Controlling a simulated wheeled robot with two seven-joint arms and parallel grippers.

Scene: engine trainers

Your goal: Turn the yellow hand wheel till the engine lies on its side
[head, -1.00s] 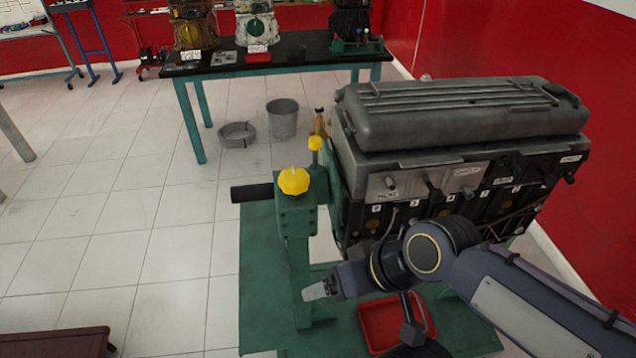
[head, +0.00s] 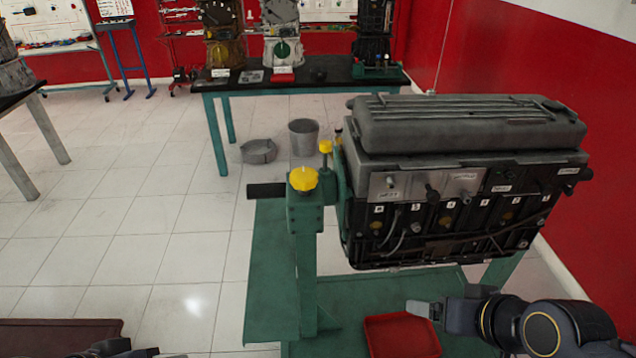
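The yellow hand wheel (head: 303,179) sits on top of the green stand's post, left of the engine. The engine (head: 455,190) is roughly upright on the green stand (head: 268,290), its grey ribbed cover on top. My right gripper (head: 416,309) is low at the right, above the stand's base beside the red tray, well below and right of the hand wheel and apart from it. Its fingers are too small to tell open from shut. A dark part of my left arm (head: 112,348) shows at the bottom left edge; its fingers cannot be made out.
A red tray (head: 400,336) lies on the stand's base. A smaller yellow knob (head: 325,147) stands just behind the hand wheel. A bucket (head: 304,137) and a round pan (head: 258,151) are on the floor behind.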

